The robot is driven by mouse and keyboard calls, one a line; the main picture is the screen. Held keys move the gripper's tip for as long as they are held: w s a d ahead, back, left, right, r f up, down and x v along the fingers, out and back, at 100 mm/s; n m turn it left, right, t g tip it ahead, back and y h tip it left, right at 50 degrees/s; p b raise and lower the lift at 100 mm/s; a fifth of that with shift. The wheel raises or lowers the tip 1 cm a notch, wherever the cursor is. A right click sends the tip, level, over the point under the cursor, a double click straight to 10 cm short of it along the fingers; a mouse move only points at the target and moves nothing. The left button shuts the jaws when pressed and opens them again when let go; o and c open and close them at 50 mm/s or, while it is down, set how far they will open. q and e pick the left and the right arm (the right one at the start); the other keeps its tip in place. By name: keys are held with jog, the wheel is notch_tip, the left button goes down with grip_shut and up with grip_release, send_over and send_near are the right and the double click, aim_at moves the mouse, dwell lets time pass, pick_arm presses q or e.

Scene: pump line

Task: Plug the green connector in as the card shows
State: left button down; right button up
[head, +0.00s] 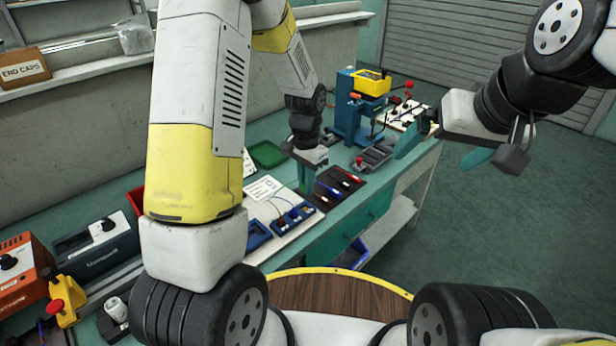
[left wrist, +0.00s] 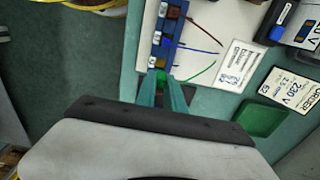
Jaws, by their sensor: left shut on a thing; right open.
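My left gripper (head: 306,178) is over the bench in the head view, its fingers pointing down. In the left wrist view its fingers (left wrist: 161,92) are shut on a small green connector (left wrist: 160,76). The connector is at the near end of a blue socket strip (left wrist: 155,42); I cannot tell whether it is seated. Brown, blue and green wires run right from the strip. A white card with a drawing (left wrist: 238,66) lies right of them; an order card reading 230 V (left wrist: 286,89) lies farther right. My right gripper (head: 480,158) is open and empty, beyond the bench's right side.
A green tray (left wrist: 262,118) lies near the cards. A black tray of pen-like tools (head: 334,190) lies beside the white board. A blue press with a yellow top (head: 354,112) stands at the far end. Orange (head: 22,270) and dark (head: 95,250) instrument boxes stand at left.

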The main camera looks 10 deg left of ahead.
aim_at(307, 209)
pick_arm(q)
jog(key=shift+f, duration=2.55)
jog(key=shift+s+f, duration=0.1)
jog(key=shift+f, duration=0.55)
dwell(0.5)
jog(key=c, duration=1.7)
grip_release()
jog(key=shift+r, duration=0.1)
jog(key=shift+r, duration=2.2)
jog(key=o, duration=0.6)
jog(key=shift+c, duration=0.2)
